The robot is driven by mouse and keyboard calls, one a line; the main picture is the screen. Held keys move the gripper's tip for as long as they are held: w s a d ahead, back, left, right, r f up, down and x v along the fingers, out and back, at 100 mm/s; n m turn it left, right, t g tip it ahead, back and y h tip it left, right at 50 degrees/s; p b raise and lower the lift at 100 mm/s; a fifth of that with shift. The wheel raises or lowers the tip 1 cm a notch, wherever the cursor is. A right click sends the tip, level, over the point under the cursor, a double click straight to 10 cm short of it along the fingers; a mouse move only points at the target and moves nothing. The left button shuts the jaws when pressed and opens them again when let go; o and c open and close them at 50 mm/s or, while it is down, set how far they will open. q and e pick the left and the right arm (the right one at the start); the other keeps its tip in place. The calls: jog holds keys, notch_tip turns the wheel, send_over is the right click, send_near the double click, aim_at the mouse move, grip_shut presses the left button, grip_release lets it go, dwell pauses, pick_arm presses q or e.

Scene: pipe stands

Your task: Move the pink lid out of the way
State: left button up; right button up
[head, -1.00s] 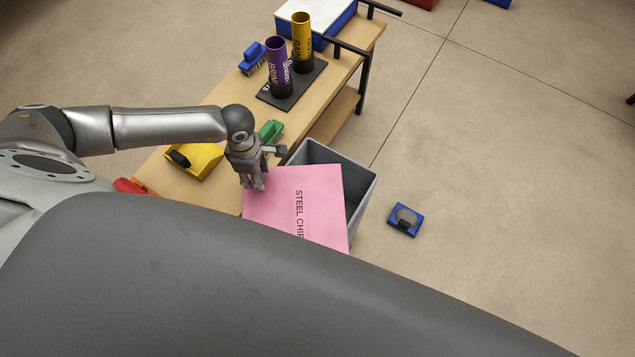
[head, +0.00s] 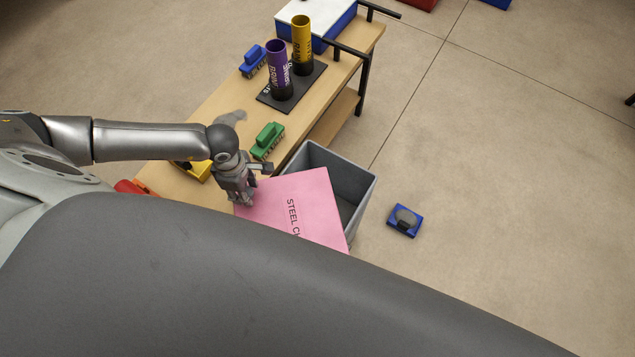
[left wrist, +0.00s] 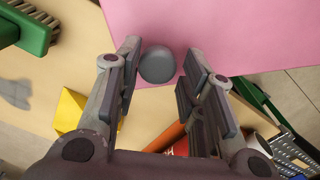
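The pink lid (head: 300,200), marked with "STEEL" and partly hidden lettering, lies over the near-left part of an open grey bin (head: 360,205). The bin's far-right part is uncovered. My left gripper (head: 245,203) is at the lid's left corner. The lid's near edge is hidden behind my own grey body in the head view. My right gripper is not in view.
A wooden bench (head: 205,170) holds a green brush (head: 267,142), a yellow object (head: 195,172), a grey patch (head: 232,117), a blue brush (head: 252,62) and purple (head: 278,72) and yellow (head: 302,45) tubes. A blue item (head: 405,220) lies on otherwise clear floor to the right.

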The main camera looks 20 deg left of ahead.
pick_arm(q)
jog(key=s+p, duration=0.2)
jog(key=s, duration=0.7)
jog(key=shift+s+d, duration=0.35)
dwell(0.4)
jog(key=s+d+b, duration=0.4)
jog(key=s, duration=0.4)
jog(key=shift+s, duration=0.4)
dwell(1.2)
dwell(0.5)
